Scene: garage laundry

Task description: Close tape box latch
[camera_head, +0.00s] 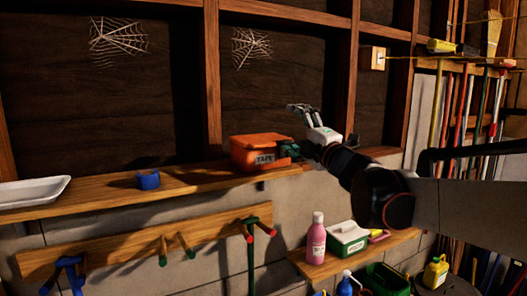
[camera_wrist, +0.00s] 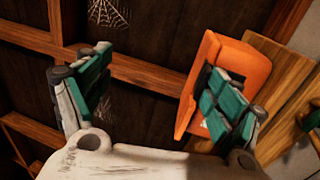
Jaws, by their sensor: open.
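The orange tape box (camera_head: 243,155) with a "TAPE" label sits on the upper wooden shelf. It also shows in the wrist view (camera_wrist: 240,58), at the right. Its lid looks down or nearly down in the head view, but I cannot tell if it is fully shut. I cannot make out the latch. My gripper (camera_head: 293,130) is open at the right end of the box, one finger raised above box height and the other low beside it. In the wrist view my gripper (camera_wrist: 160,82) has nothing between its fingers; the right finger overlaps the box, and contact is unclear.
The wooden shelf (camera_head: 105,195) also holds a blue tape roll (camera_head: 148,180) and a white tray (camera_head: 32,192). A peg rail (camera_head: 120,245) hangs below. A lower shelf holds a pink bottle (camera_head: 316,238) and a green-and-white box (camera_head: 346,239). Wall studs stand behind.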

